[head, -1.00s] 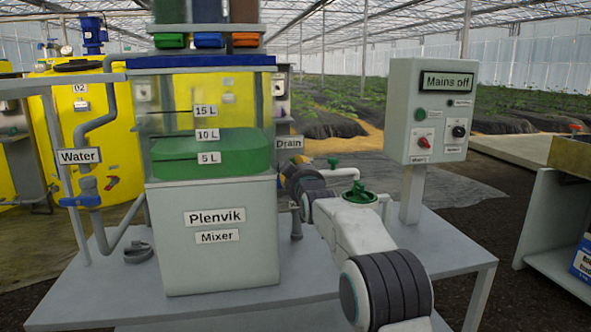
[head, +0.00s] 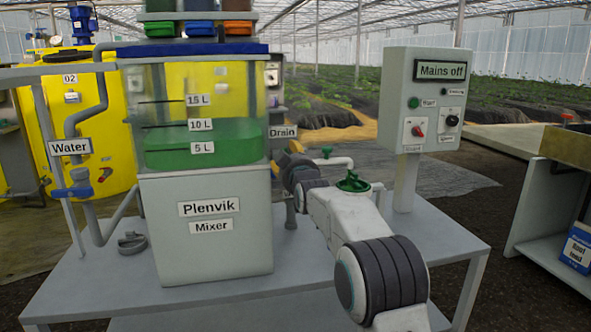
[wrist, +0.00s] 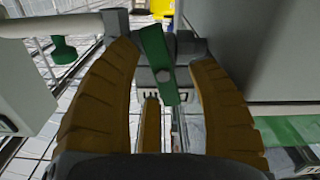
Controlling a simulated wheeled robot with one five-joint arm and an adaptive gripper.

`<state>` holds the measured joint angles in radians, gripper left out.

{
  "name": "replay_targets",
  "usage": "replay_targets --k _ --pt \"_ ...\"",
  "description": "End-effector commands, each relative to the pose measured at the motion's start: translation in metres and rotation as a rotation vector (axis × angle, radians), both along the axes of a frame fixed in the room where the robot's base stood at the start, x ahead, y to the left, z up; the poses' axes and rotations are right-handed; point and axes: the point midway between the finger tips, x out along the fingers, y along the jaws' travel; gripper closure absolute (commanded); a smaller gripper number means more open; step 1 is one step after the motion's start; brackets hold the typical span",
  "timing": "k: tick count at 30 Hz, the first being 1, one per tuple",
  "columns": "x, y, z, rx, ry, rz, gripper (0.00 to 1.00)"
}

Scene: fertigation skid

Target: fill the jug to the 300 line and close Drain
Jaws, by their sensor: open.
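The Drain label (head: 282,132) is on the right side of the Plenvik mixer (head: 207,235). Green liquid (head: 205,145) stands in the mixer's clear tank, around the 5 L and 10 L marks. The fingers are spread, with a gap to the lever on both sides. In the head view my arm reaches to the Drain side and largely hides the gripper and valve. I cannot make out a jug or its 300 line.
A control box (head: 425,100) reading "Mains off" stands on a post right of my arm. A round green handwheel (head: 352,182) and a white pipe (head: 335,162) are close behind my arm. A Water valve (head: 75,190) is at the left. The bench's front right (head: 440,235) is clear.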

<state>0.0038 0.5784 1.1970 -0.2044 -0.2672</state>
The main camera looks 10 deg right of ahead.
Motion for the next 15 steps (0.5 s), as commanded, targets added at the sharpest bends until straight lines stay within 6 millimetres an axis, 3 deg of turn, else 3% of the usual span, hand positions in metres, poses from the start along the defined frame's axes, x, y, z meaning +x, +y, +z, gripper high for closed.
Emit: replay_targets --k 15 --pt "-0.062 0.0 0.001 0.0 -0.001 0.0 0.47"
